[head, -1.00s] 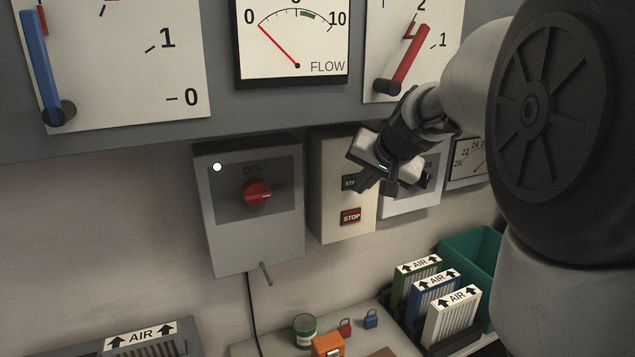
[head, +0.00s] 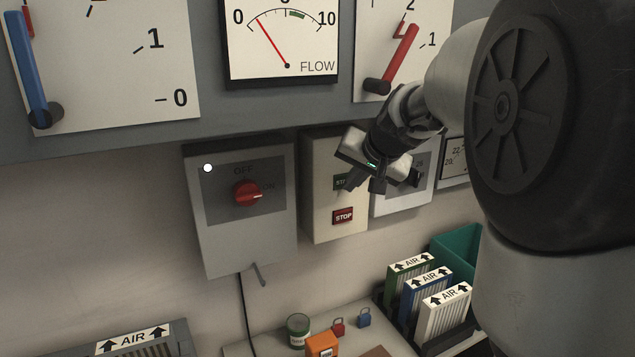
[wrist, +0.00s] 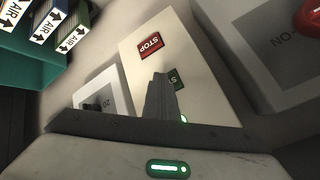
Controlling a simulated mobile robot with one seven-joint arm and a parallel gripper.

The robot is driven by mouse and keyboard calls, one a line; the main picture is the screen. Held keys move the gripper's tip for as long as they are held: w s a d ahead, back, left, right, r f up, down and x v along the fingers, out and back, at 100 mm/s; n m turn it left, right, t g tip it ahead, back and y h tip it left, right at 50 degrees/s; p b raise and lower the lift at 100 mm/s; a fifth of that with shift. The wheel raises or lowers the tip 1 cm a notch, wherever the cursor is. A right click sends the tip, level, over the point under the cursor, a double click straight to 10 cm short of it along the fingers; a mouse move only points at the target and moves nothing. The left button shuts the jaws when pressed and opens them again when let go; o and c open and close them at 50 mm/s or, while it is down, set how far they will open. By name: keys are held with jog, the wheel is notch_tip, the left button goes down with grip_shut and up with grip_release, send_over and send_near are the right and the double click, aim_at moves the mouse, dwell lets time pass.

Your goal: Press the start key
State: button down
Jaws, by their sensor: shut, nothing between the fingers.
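In the wrist view, the closed fingers (wrist: 163,98) reach up over the cream box. The start key (wrist: 175,80) shows just beside the fingertips, partly covered. The STOP key (wrist: 150,45) lies clear of them. I cannot tell whether the fingertips touch the start key.
A grey box with a red OFF/ON knob (head: 246,193) hangs to the left. A white box (head: 408,205) hangs to the right. Gauges fill the panel above. AIR filters (head: 444,312), small padlocks (head: 338,327) and an orange item (head: 322,344) are below.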

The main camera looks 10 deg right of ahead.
jog(key=shift+s+d+b, duration=0.15)
jog(key=shift+s+b, duration=0.3)
jog(key=shift+s, duration=0.3)
jog(key=s, duration=0.1)
jog(key=s+b, duration=0.1)
jog(key=s, duration=0.1)
jog(key=s+d+b, duration=0.1)
jog(key=s, duration=0.1)
dwell(0.6)
jog(key=s+a+f+n+g+p, duration=0.1)
jog(key=s+a, duration=0.4)
jog(key=s, duration=0.7)
jog(key=s+a+f+n+g+p, duration=0.2)
jog(key=s+a+f+n, duration=0.2)
jog(key=s, duration=0.7)
jog(key=shift+s+a+f+n+h+p, duration=0.2)
jog(key=shift+s+a+n+h+p, duration=0.2)
jog(key=shift+a+n, duration=0.5)
